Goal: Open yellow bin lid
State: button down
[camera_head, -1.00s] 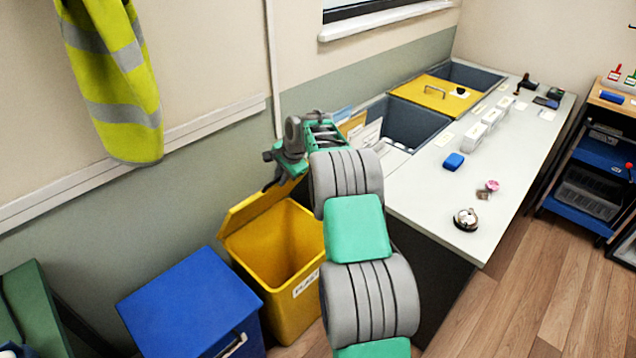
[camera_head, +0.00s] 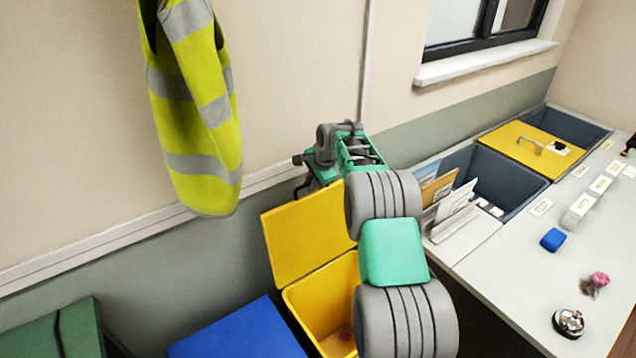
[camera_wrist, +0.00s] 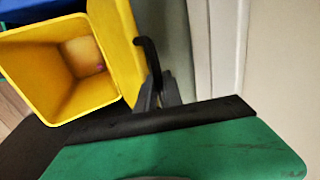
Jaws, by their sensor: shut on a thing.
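The yellow bin (camera_head: 325,300) stands by the wall with its yellow lid (camera_head: 308,238) swung up, so the mouth is uncovered. The bin (camera_wrist: 40,75) and lid (camera_wrist: 118,45) also show in the wrist view. My gripper (camera_head: 304,178) is at the lid's upper edge, partly hidden by my own arm. In the wrist view my gripper (camera_wrist: 158,92) is shut on a dark curved handle (camera_wrist: 148,58) at the lid's edge. Something small and pinkish shows at the bin's bottom, too blurred to name.
A blue bin (camera_head: 240,335) stands left of the yellow bin, and a green one (camera_head: 55,335) farther left. A hi-vis vest (camera_head: 195,110) hangs on the wall. The worktable (camera_head: 505,275) is at the right, with several small things on it.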

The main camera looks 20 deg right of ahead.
jog(key=shift+w+a+f, duration=0.1)
jog(key=shift+a+f, duration=0.15)
jog(key=shift+a, duration=0.05)
jog(key=c, duration=1.6)
grip_release()
jog(key=shift+o, duration=0.6)
jog(key=shift+d, duration=0.15)
jog(key=shift+d, duration=0.15)
jog(key=shift+r, duration=0.1)
jog(key=a+b+v, duration=0.1)
jog(key=v, duration=0.7)
jog(key=shift+d+b, duration=0.3)
jog(key=shift+d, duration=0.1)
